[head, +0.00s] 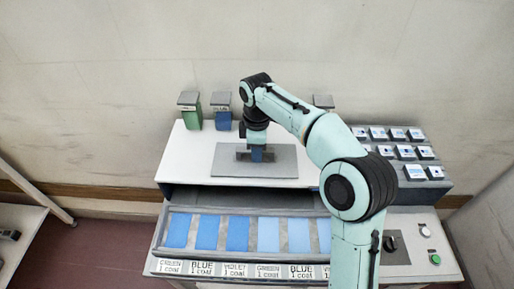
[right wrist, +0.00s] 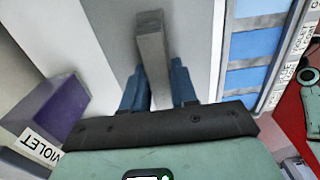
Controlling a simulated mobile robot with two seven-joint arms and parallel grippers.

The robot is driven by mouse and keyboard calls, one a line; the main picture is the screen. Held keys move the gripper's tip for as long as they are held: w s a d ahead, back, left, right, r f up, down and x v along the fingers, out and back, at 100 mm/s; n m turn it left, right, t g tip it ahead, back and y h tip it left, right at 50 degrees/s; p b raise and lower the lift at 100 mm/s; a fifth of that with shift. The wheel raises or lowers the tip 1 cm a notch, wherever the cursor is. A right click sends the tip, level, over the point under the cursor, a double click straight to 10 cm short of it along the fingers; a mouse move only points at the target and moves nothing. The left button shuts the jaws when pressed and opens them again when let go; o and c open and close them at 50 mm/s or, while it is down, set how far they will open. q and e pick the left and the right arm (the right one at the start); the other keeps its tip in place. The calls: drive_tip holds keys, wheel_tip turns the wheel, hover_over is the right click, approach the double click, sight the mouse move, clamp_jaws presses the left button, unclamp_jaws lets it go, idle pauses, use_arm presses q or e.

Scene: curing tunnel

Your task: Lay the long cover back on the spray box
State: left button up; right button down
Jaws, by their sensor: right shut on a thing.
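The long cover (head: 280,167) is a flat grey rectangular plate over the white top of the machine (head: 200,150), which I take to be the spray box. It looks flat and roughly level; I cannot tell whether it touches the top or hangs just above it. My right gripper (head: 256,153) points down at the middle of the cover. In the right wrist view the blue fingers of the right gripper (right wrist: 158,90) are shut on the cover's grey bar handle (right wrist: 151,45). Any opening under the cover is hidden. My left gripper is not in view.
A green block (head: 190,113), a blue block (head: 221,115) and a violet block (right wrist: 55,110) stand on the white top. A front tray (head: 158,240) holds several blue panels above labels. Several small tiles (head: 408,152) lie at the right, above a knob (head: 390,243) and buttons.

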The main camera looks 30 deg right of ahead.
drive_tip(key=shift+f, duration=0.2)
idle(0.5)
drive_tip(key=c, duration=0.8)
unclamp_jaws()
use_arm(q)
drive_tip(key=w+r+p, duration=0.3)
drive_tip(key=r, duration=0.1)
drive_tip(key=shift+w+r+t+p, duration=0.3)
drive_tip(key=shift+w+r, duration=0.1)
use_arm(e)
wheel_tip(320, 180, up, 13)
drive_tip(key=shift+r, duration=0.15)
